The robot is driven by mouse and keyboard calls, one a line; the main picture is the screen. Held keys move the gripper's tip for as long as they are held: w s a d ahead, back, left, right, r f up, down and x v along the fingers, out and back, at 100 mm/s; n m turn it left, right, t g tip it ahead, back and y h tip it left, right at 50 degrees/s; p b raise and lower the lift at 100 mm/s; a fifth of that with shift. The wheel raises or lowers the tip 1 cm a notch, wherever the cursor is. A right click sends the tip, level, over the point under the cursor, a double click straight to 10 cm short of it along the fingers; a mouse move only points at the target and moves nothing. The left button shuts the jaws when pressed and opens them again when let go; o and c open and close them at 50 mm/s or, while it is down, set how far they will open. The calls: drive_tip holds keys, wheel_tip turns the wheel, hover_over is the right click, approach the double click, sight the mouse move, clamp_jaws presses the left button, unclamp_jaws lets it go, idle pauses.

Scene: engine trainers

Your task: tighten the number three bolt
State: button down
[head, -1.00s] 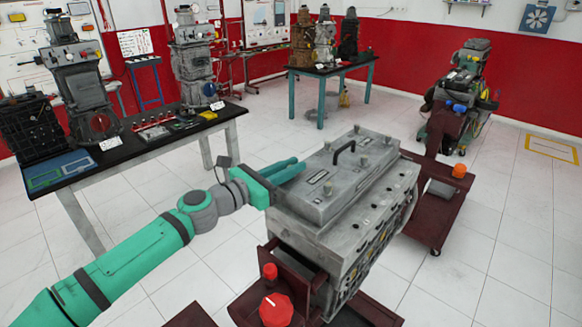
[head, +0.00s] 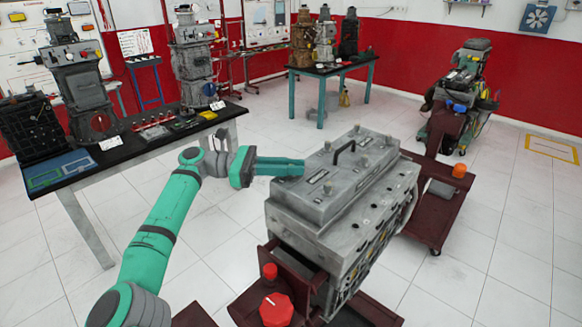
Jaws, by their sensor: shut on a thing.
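The grey engine block (head: 330,215) stands on a dark red wheeled stand in the middle of the view. Several bolts stand up from its top cover, among them one at the front (head: 328,187), one at the right (head: 388,140) and one at the left edge (head: 310,160). I cannot read any bolt numbers. My gripper (head: 302,167) has its long green fingers close together, reaching in from the left. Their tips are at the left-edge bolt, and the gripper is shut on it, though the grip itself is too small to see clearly.
A red knob (head: 276,309) and an orange one (head: 459,170) sit on the stand. A black-topped bench (head: 110,155) with engine parts is at the left.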

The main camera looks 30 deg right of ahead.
drive_tip(key=shift+d+m+g+y, duration=0.1)
drive_tip(key=shift+m+g+y, duration=0.7)
drive_tip(key=shift+m+g, duration=0.25)
drive_tip(key=shift+m+g+y, duration=0.55)
drive_tip(key=shift+g+y, duration=0.15)
drive_tip(key=shift+g, duration=0.05)
drive_tip(key=shift+s, duration=0.1)
drive_tip(key=c, duration=1.8)
unclamp_jaws()
drive_tip(key=shift+o, duration=0.6)
drive_tip(key=shift+r, duration=0.1)
